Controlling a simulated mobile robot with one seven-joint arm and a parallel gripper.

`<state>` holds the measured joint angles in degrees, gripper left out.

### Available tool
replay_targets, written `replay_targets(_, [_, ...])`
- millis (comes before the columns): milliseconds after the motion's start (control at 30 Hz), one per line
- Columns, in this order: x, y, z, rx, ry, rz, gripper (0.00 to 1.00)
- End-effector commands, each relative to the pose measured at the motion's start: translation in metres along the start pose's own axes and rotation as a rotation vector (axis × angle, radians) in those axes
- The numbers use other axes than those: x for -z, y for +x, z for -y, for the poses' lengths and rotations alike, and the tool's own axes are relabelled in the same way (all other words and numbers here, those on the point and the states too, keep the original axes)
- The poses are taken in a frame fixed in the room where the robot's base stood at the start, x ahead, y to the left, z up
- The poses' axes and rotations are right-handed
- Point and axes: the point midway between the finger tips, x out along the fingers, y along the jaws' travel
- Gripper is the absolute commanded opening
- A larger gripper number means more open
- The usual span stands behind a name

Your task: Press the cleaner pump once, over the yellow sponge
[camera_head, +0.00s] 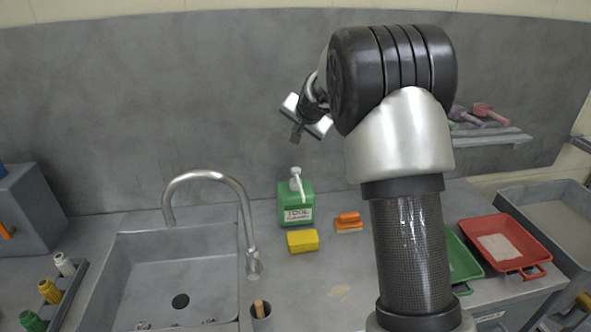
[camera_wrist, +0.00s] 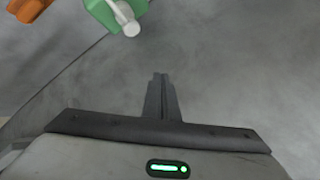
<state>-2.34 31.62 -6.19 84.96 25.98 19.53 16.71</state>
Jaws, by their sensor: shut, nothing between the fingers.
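The cleaner bottle is green with a label (camera_head: 296,206) and stands on the counter against the back wall. Its white pump (camera_head: 297,181) sits on top with the spout pointing down and forward. The bottle also shows at the top of the wrist view (camera_wrist: 97,10), with its white pump head (camera_wrist: 131,27). The yellow sponge (camera_head: 302,241) lies on the counter just in front of the bottle, below the spout. My gripper (camera_head: 296,139) is above the bottle, clear of the pump. Its fingers (camera_wrist: 160,76) are together and empty.
A sink with a curved tap (camera_head: 246,215) is left of the bottle. An orange brush (camera_head: 348,222) lies right of the sponge. Red (camera_head: 505,243) and green trays are farther right, partly behind my arm. A cup (camera_head: 261,320) stands at the front.

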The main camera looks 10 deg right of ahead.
Motion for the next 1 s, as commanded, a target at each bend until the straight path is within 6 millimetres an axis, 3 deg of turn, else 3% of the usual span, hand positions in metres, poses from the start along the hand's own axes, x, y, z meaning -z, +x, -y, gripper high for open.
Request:
replay_targets(267, [-0.01, 0.012, -0.009, -0.001, 0.0, 0.002, 0.0])
replay_targets(700, [-0.04, 0.054, -0.041, -0.001, 0.0, 0.001, 0.0])
replay_targets(1000, [-0.045, 0.061, -0.045, -0.001, -0.001, 0.001, 0.0])
